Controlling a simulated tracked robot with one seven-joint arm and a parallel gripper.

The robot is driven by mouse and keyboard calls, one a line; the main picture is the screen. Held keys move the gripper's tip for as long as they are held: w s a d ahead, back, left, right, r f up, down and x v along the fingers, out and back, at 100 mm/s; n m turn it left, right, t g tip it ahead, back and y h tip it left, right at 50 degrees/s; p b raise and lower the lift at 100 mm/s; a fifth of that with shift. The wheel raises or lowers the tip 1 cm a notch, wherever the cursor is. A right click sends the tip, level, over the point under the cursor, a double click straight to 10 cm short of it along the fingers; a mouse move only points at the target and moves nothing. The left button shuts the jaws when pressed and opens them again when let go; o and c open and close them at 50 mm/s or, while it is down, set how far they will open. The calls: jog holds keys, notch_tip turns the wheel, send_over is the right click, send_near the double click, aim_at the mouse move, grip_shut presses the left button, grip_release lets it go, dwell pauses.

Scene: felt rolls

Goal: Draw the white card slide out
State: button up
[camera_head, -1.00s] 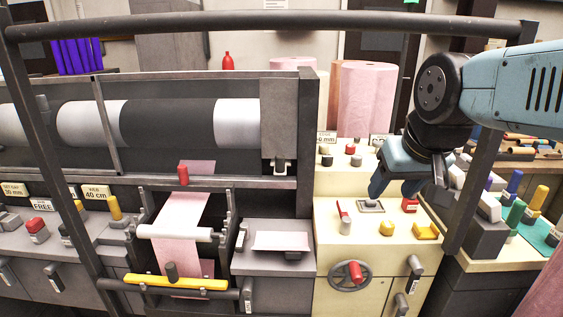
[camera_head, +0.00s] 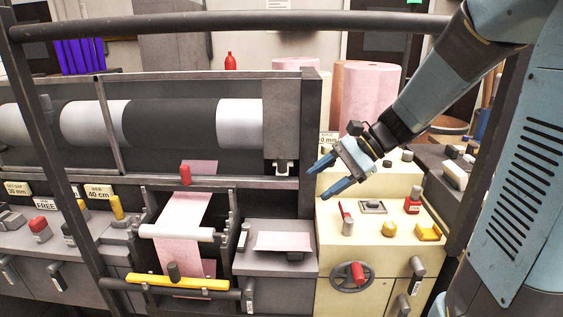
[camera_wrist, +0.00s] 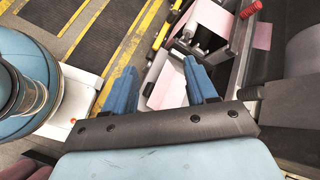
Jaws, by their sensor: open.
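My gripper (camera_head: 331,175) is open and empty, its two blue fingers pointing left above the back of the cream console (camera_head: 330,225). In the wrist view its fingers (camera_wrist: 160,68) are apart with nothing gripped. I cannot say for certain which part is the white card slide. A small pale tab (camera_head: 283,167) hangs under the grey end housing (camera_head: 281,120), left of my fingertips and apart from them. A pale pink sheet (camera_head: 283,241) lies on the grey side stand; a pale sheet also shows between the fingers in the wrist view (camera_wrist: 170,86).
A dark rail (camera_head: 260,24) crosses above, with slanted posts at both sides. The console carries a red lever (camera_head: 346,210), a yellow knob (camera_head: 389,229) and a handwheel (camera_head: 352,275). Pink felt rolls (camera_head: 370,95) stand behind. Pink web (camera_head: 180,215) runs down at left.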

jog(key=w+f+m+t+y, duration=0.2)
jog(key=w+m+y, duration=0.25)
jog(key=w, duration=0.35)
jog(key=m+t+y, duration=0.2)
jog(key=m+t, duration=0.3)
jog(key=m, duration=0.2)
send_near(283, 160)
jog(key=x, duration=0.3)
jog(key=w+x, duration=0.1)
jog(key=x, duration=0.3)
jog(key=f+x, duration=0.1)
jog(key=x, duration=0.2)
jog(key=shift+w, duration=0.3)
jog(key=shift+c, duration=0.5)
grip_shut()
